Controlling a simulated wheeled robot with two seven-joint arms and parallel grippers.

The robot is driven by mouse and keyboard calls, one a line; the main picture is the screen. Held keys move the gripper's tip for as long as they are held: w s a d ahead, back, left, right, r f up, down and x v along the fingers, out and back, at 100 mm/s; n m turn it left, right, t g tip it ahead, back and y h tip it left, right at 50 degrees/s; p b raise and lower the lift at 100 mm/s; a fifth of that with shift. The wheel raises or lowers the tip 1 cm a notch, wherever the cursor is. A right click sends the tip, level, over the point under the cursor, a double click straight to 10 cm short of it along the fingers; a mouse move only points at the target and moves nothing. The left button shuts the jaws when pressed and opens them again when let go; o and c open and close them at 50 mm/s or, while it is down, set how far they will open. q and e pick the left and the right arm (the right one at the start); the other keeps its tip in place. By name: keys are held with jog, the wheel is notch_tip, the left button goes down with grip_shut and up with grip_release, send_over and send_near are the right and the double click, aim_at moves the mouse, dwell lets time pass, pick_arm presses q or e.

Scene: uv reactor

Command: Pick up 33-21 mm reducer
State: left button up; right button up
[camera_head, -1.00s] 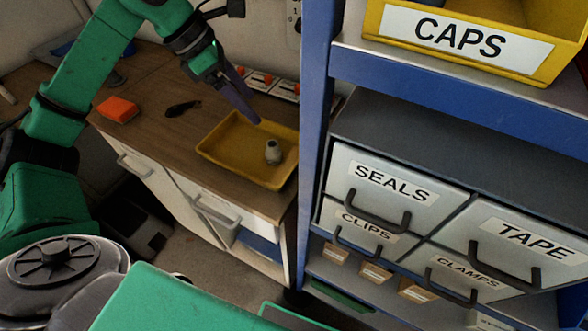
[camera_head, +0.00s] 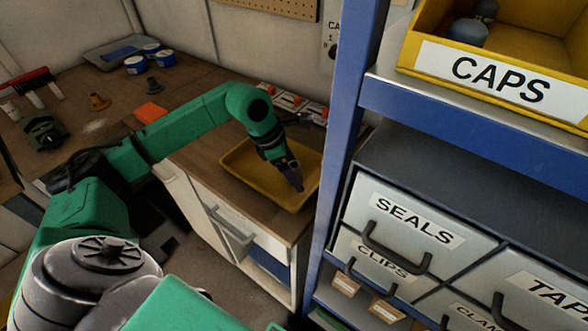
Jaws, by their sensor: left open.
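The yellow tray (camera_head: 240,168) lies on the wooden bench top at the centre, left of the blue shelf post. No fitting can be made out in it now; the small pale grey one seen there earlier appears hidden behind my left gripper. My left gripper (camera_head: 297,186) is open and points down into the right part of the tray. Whether its fingertips are around, beside or above the fitting, I cannot tell. My right gripper is out of view.
A blue shelf post (camera_head: 342,150) stands close to the tray's right. An orange block (camera_head: 150,112), a tan fitting (camera_head: 98,102) and a dark grey fitting (camera_head: 153,86) lie farther back on the bench. A switch panel (camera_head: 290,102) is behind the tray.

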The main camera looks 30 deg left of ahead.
pick_arm(q)
grip_shut()
jog(key=shift+r, duration=0.1)
